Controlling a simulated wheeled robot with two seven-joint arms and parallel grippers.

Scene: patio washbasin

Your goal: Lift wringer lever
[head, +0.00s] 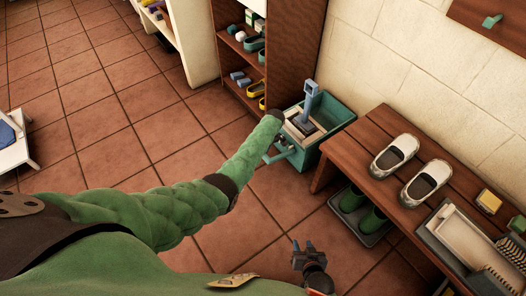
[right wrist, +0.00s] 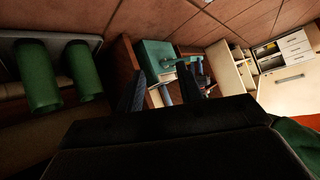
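A teal mop bucket (head: 337,112) with a pale wringer (head: 296,132) stands on the floor between the shelf and the bench. A blue-grey wringer lever (head: 310,101) stands upright on it. The bucket also shows in the right wrist view (right wrist: 152,52). My left arm reaches from the left, its dark end overlapping the bucket's near left side; its fingers cannot be made out, nor any contact. My right gripper (head: 303,245) is low in front of the bucket, well apart from the lever, its fingers spread and empty. Its dark fingers (right wrist: 162,90) point toward the bucket in the wrist view.
A wooden bench (head: 376,178) on the right holds pale shoes (head: 394,156) and a tray (head: 470,240). Green boots (head: 352,198) stand beneath it. A wooden shelf (head: 292,50) with shoes is behind the bucket.

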